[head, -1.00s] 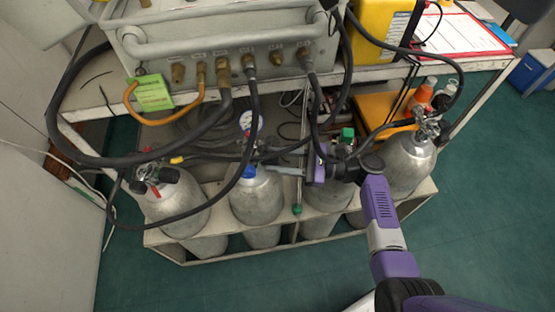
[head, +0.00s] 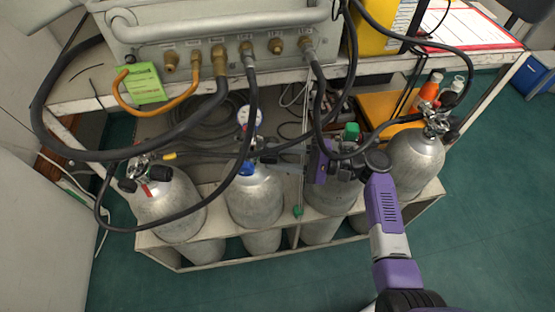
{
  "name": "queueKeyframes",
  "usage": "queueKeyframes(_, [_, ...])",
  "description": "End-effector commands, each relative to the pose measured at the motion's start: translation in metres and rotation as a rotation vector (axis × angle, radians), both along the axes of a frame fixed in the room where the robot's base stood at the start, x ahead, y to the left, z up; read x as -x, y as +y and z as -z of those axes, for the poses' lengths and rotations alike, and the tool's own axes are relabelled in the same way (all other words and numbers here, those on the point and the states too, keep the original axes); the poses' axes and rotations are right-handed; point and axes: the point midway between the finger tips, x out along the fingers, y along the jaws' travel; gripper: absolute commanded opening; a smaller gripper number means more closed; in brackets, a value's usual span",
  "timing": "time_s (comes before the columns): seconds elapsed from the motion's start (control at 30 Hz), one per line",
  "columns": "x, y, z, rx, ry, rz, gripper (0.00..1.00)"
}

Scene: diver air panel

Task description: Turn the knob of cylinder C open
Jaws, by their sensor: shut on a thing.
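Grey gas cylinders stand in a row in a low rack; no letters on them are readable. The second from the left (head: 255,200) has a blue collar (head: 247,168) and a valve with a gauge (head: 249,117) above it. My gripper (head: 268,153) reaches in from the right, over the third cylinder (head: 331,199), with its fingertips at the right side of the second cylinder's valve. It is shut on what seems to be that valve's knob. The fingers and a hose largely hide the knob, so its turn position cannot be told.
Black hoses loop from the panel (head: 225,60) over the cylinders, close to my arm. The left cylinder (head: 170,208) and right cylinder (head: 414,165) flank the row. A bench edge (head: 75,108) runs behind. The green floor (head: 480,220) is clear at right.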

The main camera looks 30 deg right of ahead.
Motion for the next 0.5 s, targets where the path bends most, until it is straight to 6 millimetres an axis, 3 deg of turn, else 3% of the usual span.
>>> queueKeyframes(0.5, [0.0003,-0.0011,0.0060,0.276,-0.407,0.000,0.00])
